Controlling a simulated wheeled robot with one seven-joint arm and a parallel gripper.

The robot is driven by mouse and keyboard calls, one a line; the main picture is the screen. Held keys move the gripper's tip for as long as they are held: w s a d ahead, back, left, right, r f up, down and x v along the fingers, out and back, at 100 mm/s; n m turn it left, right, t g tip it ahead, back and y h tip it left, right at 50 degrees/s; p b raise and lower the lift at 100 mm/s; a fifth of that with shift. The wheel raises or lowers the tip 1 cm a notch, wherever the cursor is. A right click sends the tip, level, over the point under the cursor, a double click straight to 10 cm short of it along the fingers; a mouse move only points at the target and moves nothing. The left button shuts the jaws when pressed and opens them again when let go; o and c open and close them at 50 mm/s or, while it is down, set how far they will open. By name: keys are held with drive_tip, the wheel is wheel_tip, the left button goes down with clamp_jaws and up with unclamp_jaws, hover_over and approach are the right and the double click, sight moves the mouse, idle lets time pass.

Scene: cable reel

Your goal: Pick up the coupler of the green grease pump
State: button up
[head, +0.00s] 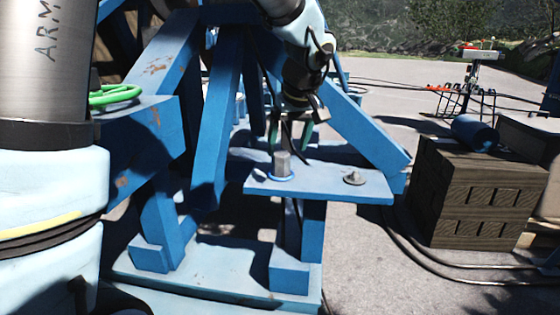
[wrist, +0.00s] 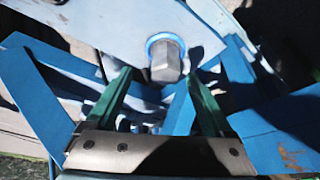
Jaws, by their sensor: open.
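A grey hexagonal metal piece (head: 283,164) with a blue ring at its base stands upright on a blue steel shelf (head: 330,182). It also shows in the wrist view (wrist: 164,60), just beyond and between my fingertips. I cannot tell whether it is a coupler; its ring is blue, not green. A bright green hose-like loop (head: 115,95) shows at the left, partly hidden by my arm. No green grease pump body is recognisable. My gripper (head: 290,134) is open and empty, with dark green fingers (wrist: 159,76), pointing down just above and behind the hexagonal piece.
A small round metal fitting (head: 354,177) sits on the shelf to the right. Blue diagonal beams (head: 365,130) crowd my gripper. At the right, dark wooden blocks (head: 475,195) carry a blue cylinder (head: 473,132). Black cables (head: 450,263) lie on the pavement.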

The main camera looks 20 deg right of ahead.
sight(283, 154)
drive_tip(key=x, duration=0.2)
drive_tip(key=a+x, duration=0.1)
drive_tip(key=x, duration=0.1)
drive_tip(key=shift+f+p, duration=0.35)
drive_tip(key=shift+w+d+f, duration=0.1)
drive_tip(key=shift+w+f, duration=0.15)
drive_tip(key=shift+f, duration=0.25)
clamp_jaws()
